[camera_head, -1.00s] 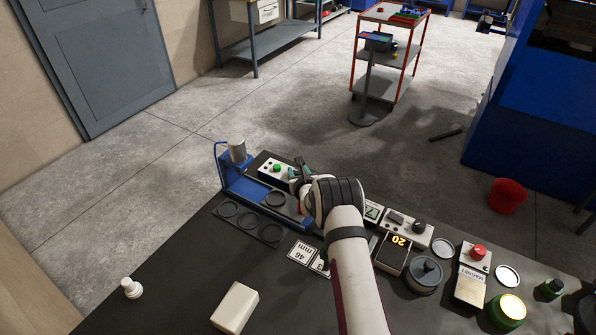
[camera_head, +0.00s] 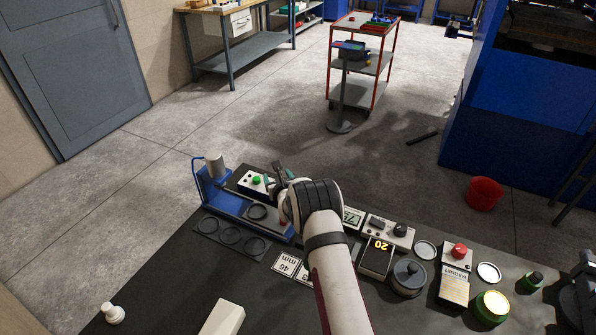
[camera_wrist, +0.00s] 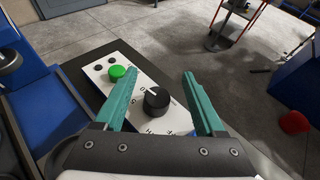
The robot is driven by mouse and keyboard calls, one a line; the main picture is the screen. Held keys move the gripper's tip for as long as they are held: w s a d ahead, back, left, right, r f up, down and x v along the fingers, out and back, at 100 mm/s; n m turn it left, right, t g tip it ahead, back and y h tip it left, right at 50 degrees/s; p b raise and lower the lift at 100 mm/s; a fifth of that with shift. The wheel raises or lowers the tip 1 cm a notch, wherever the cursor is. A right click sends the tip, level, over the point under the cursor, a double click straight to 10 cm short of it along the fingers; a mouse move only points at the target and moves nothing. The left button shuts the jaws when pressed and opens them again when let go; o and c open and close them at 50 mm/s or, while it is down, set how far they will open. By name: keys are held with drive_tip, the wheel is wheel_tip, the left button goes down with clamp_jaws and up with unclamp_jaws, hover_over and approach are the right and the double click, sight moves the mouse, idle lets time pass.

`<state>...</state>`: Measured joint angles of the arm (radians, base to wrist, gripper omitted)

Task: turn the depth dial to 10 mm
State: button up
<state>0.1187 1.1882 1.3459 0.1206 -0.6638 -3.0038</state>
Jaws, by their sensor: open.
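The depth dial (camera_wrist: 156,103) is a black round knob on a white control panel (camera_wrist: 119,86), in the middle of the wrist view. A white line on its top points toward the upper left. A few marks ring it, too small to read surely. My gripper (camera_wrist: 160,72) is open, its two green fingers on either side of the dial in this view, with gaps to both. I cannot tell its height over the dial. In the head view my gripper (camera_head: 282,178) stands over the panel (camera_head: 246,186) and hides the dial.
A green button (camera_head: 256,180) sits on the same panel, left of the dial. A blue press (camera_head: 212,196) with a grey cylinder stands to the left. A white block (camera_head: 224,318) is nearer.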

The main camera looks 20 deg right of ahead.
drive_tip(key=s+d+r, duration=0.7)
drive_tip(key=d+r, duration=0.1)
drive_tip(key=d, duration=0.1)
drive_tip(key=shift+d+r, duration=0.15)
drive_tip(key=shift+r, duration=0.25)
drive_tip(key=shift+r, duration=0.1)
